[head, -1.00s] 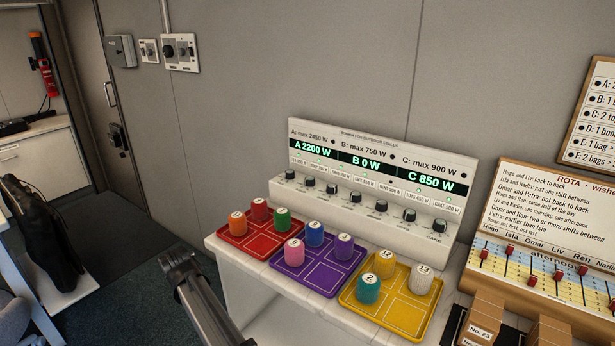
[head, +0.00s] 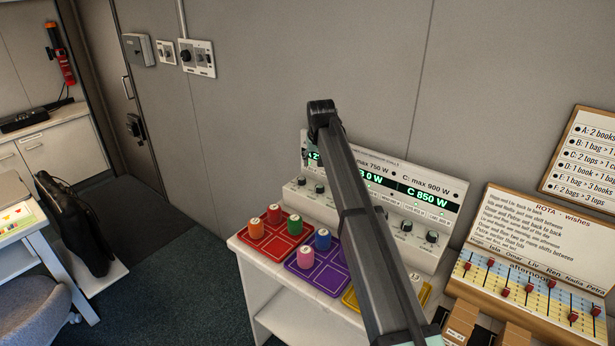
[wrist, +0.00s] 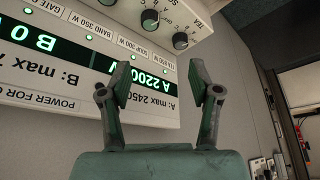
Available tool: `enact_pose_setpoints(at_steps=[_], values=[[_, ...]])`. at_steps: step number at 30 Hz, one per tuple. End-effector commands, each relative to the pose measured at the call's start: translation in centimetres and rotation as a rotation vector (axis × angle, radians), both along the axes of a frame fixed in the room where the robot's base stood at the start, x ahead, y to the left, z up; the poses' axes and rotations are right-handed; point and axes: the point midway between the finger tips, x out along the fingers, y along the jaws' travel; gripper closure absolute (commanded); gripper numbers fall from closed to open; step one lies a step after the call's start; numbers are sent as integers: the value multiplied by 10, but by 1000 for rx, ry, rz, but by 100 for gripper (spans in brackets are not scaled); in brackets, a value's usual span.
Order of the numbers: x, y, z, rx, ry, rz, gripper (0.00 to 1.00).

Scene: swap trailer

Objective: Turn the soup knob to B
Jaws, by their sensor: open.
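The white power panel (head: 440,188) stands at the back of the bench with a row of black knobs. In the wrist view the panel appears upside down. The soup knob (wrist: 149,18) is beside the tea knob (wrist: 180,40), near the top edge; its pointer setting is too small to read. In the head view the soup knob (head: 319,188) seems to be second from the left. My gripper (wrist: 160,66) is open and empty, apart from the knobs, in front of the panel's display area.
The displays read A 2200 W (wrist: 152,80), B 0 W and C 850 W (head: 416,190). Red (head: 262,250), purple (head: 303,279) and yellow (head: 350,298) trays with coloured pots stand before the panel. The rota board (head: 535,225) is to the right.

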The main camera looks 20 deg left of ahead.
Motion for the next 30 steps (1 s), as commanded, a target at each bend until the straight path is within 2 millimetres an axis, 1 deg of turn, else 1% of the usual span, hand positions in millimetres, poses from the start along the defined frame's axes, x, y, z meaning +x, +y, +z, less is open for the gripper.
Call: enact_pose_setpoints(at_steps=[1,4,8,11,14,24,30], values=[[7,-10,8,3,12,-24,37],[13,-21,9,4,26,-52,37],[16,-21,1,5,29,-56,37],[20,-18,-10,4,28,-55,37],[26,-14,-26,5,27,-54,37],[49,-2,-87,4,27,-53,37],[61,5,-121,4,28,-53,37]])
